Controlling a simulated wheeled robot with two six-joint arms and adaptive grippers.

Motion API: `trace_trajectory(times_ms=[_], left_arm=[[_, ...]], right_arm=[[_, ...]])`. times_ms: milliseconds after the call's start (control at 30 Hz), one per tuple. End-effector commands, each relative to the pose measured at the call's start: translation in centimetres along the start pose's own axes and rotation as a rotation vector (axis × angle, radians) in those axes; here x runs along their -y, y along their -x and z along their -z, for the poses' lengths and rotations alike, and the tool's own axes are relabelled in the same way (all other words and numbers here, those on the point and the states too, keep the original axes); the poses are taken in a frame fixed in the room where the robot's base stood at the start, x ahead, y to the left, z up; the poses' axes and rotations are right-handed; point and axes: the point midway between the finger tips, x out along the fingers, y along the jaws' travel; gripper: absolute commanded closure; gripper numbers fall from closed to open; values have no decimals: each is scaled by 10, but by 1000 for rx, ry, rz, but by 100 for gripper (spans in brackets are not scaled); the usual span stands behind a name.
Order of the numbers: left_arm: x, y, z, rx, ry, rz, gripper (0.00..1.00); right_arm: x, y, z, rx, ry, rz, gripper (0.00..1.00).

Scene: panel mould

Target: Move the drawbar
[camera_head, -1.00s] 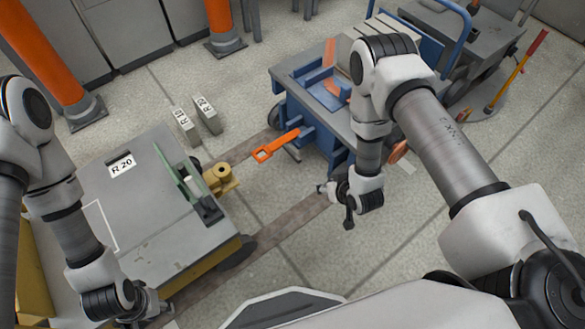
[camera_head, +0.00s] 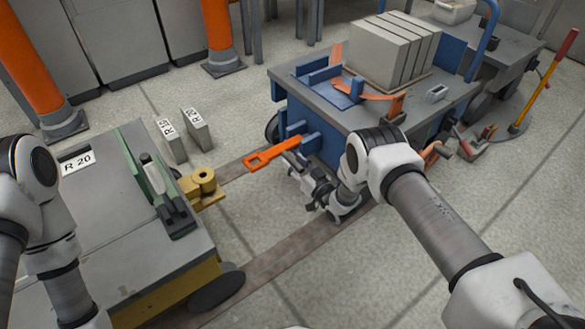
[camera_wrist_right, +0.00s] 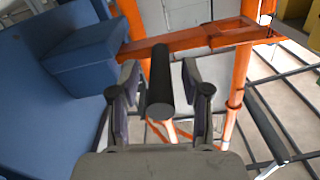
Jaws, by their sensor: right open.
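The orange drawbar (camera_head: 272,153), with a slotted end, sticks out from the front of the blue cart (camera_head: 318,148) towards the yellow hitch (camera_head: 202,186) on the grey machine. Its slotted end is apart from the hitch. My right gripper (camera_head: 294,163) is beside the drawbar, near the cart. In the right wrist view, my right gripper (camera_wrist_right: 160,88) is open, with a dark cylinder (camera_wrist_right: 160,84) between its fingers. I cannot tell whether they touch it. The drawbar (camera_wrist_right: 190,41) runs across just beyond the fingers. My left gripper is out of view.
The grey machine marked R 20 (camera_head: 110,225) stands at left. Two marker blocks, R 15 (camera_head: 171,141) and R 20 (camera_head: 196,129), stand on the floor behind the hitch. Grey slabs (camera_head: 383,50) sit on the cart. Orange posts (camera_head: 217,32) stand at the back.

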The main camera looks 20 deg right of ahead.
Motion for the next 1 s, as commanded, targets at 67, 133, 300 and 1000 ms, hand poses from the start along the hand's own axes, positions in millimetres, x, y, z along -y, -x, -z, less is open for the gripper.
trace_trajectory(times_ms=[67, 133, 300, 1000], left_arm=[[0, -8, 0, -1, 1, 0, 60], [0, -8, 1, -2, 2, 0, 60], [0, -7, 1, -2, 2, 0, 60], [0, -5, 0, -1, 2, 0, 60]], right_arm=[[0, -9, -3, 0, 0, 1, 53], [0, -12, -2, 0, -1, 1, 53], [0, -13, 0, 1, -1, 0, 53], [1, -13, 3, 1, -32, -1, 100]])
